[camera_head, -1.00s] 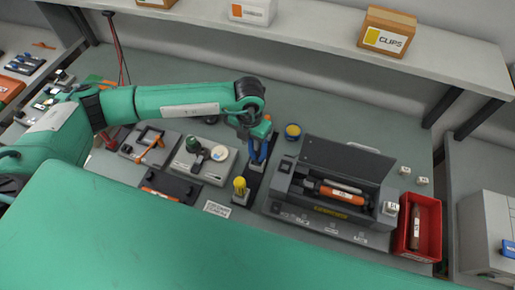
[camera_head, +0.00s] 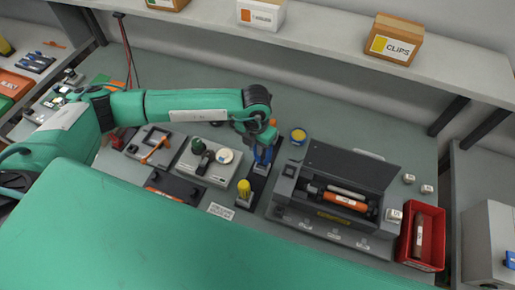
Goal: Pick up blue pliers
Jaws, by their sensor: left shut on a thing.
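The blue pliers (camera_head: 262,156) stand over a dark narrow mat or holder (camera_head: 258,183) in the middle of the bench. My left gripper (camera_head: 261,140) reaches down from above and is shut on the pliers, at their upper part. The fingertips are small and partly hidden by the wrist. I cannot tell whether the pliers' lower end touches the holder. My right gripper is not in view.
An open dark printer unit (camera_head: 330,221) with an orange-banded cartridge (camera_head: 345,201) stands to the right. A red bin (camera_head: 424,239) is beyond it. A yellow-handled tool (camera_head: 243,188) stands close in front of the pliers. A shelf (camera_head: 330,45) with boxes (camera_head: 393,40) runs behind.

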